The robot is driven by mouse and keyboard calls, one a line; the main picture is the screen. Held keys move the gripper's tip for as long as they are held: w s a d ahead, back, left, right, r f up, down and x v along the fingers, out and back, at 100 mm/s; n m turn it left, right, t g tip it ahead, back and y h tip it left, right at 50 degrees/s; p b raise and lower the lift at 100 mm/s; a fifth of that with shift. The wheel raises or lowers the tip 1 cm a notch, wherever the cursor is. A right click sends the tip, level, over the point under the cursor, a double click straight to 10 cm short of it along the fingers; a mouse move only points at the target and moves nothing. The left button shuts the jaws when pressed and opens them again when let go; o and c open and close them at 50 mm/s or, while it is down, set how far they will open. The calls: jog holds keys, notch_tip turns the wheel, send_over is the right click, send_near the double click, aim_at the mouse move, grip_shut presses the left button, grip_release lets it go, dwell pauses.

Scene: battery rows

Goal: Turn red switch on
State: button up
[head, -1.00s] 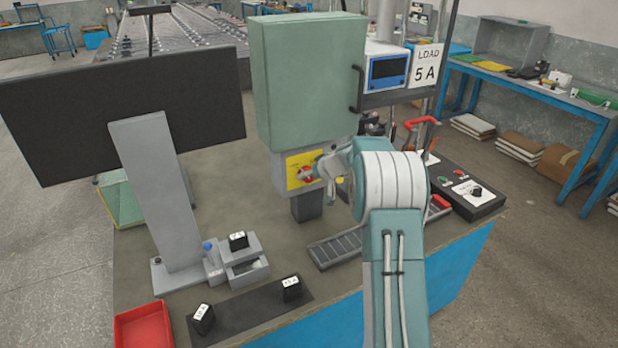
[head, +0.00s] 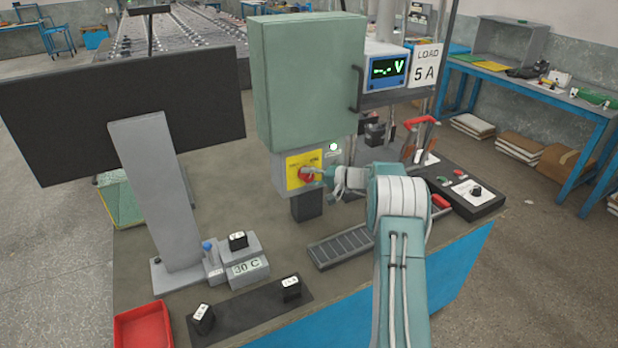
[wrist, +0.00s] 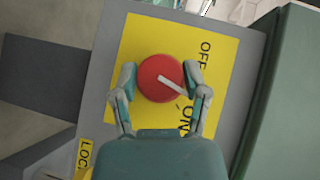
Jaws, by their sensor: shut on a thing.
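The red switch (head: 307,174) is a round red knob on a yellow plate (head: 293,163), on the grey box under the green cabinet. In the wrist view the knob (wrist: 152,72) shows a white line slanting down to the right, between the OFF and ON labels and nearer ON. My gripper (head: 318,172) is at the knob. In the wrist view its two fingers (wrist: 160,72) sit on either side of the knob, shut on it.
The green cabinet (head: 305,85) overhangs the switch box. A lit meter (head: 388,69) reads "-.- V", and a small display (head: 247,267) reads 30 C. A monitor (head: 125,110) stands left. A slatted rack (head: 340,247) lies below my arm, and a red tray (head: 144,328) sits front left.

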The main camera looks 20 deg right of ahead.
jog(key=m+t+y, duration=0.2)
jog(key=m, duration=0.1)
jog(key=shift+f+m, duration=0.3)
jog(key=shift+f, duration=0.1)
jog(key=shift+t+y, duration=0.3)
jog(key=o, duration=1.1)
jog(key=shift+o, duration=0.2)
jog(key=shift+d+r, duration=0.1)
jog(key=shift+s+d, duration=0.1)
jog(key=v, duration=1.1)
jog(key=shift+s+d+f, duration=0.15)
jog(key=shift+d+f, duration=0.05)
jog(key=shift+d, duration=0.15)
